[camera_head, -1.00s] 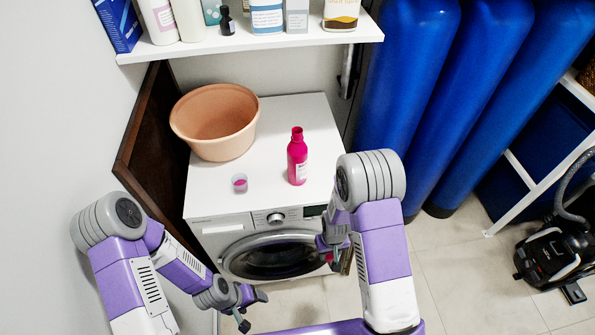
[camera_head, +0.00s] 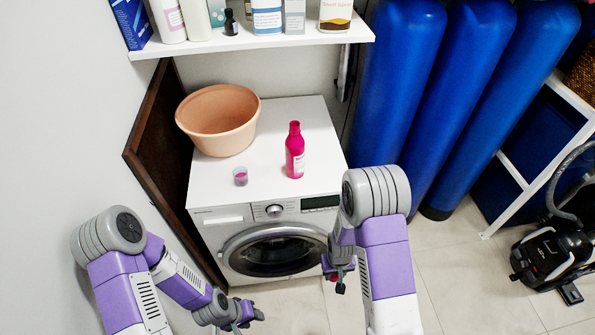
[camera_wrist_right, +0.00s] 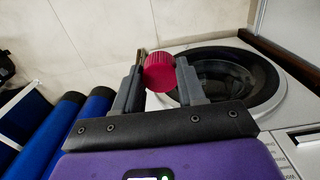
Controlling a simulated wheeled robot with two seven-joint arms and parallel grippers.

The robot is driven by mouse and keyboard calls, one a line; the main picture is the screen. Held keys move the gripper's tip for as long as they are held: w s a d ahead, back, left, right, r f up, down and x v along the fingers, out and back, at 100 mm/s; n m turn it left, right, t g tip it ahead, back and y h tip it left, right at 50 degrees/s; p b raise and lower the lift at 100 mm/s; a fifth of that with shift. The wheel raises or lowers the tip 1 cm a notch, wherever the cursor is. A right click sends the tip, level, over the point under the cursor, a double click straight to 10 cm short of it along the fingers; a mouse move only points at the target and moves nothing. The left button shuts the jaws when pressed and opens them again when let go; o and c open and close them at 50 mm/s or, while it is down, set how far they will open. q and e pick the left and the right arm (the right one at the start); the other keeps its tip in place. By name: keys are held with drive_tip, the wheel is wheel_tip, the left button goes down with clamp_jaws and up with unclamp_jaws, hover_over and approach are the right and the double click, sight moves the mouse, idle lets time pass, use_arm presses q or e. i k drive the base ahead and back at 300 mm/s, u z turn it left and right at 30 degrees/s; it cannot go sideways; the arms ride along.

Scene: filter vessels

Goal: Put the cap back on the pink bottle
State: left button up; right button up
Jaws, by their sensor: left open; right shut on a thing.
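The pink bottle (camera_head: 295,152) stands upright and uncapped on top of the white washing machine, near its right side. My right gripper (camera_head: 339,277) is in front of the machine, below its top and to the right of the door. In the right wrist view my right gripper (camera_wrist_right: 159,76) is shut on the ribbed pink cap (camera_wrist_right: 159,71), held between the fingertips. My left gripper (camera_head: 250,314) is open and empty, low in front of the machine at the left.
The washing machine (camera_head: 261,182) also carries a peach basin (camera_head: 219,122) and a small clear cup (camera_head: 240,176) with pink contents. A shelf (camera_head: 262,41) of bottles overhangs the back. Blue cylinders (camera_head: 398,85) stand at the right, a brown panel (camera_head: 150,150) at the left. A vacuum cleaner (camera_head: 553,249) is on the floor.

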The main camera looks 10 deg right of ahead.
sight(295, 143)
drive_tip(key=k, duration=0.2)
drive_tip(key=z, duration=2.05)
drive_tip(key=i, duration=2.65)
drive_tip(key=u, duration=3.95)
